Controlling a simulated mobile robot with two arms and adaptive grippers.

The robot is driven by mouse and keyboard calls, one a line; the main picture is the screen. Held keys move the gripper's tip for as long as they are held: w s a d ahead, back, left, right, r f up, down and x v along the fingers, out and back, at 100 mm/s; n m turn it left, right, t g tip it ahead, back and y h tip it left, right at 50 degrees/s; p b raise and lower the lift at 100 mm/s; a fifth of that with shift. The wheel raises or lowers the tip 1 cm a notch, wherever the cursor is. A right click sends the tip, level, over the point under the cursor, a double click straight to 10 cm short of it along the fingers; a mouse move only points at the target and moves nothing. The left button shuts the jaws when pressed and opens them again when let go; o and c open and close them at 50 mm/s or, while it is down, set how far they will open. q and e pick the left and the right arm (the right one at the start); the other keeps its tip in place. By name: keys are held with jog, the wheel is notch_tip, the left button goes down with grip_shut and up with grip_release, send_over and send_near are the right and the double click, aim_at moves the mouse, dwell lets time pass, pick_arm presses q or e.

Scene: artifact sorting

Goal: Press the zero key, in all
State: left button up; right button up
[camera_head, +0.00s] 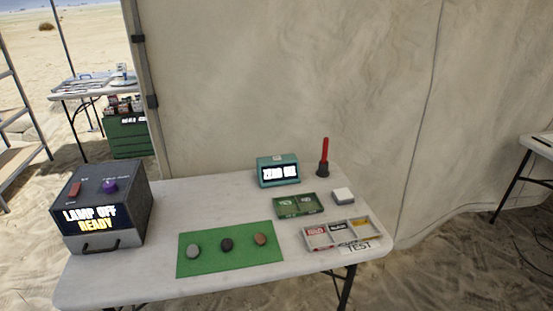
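A teal box (278,171) with a lit display stands near the back edge of the white table. Its display seems to start with "ZERO", but the text is too small to read surely. A small pale key-like patch (278,158) shows on its top; its label cannot be read. Neither of my grippers is in view, and nothing touches the teal box.
A dark box (140,208) reading "LAMP OFF READY" stands at the table's left. A green mat (207,265) bears three stones. A green tray (298,215), a compartment tray (345,244), a white block (343,196) and a red-handled tool (324,155) are at right.

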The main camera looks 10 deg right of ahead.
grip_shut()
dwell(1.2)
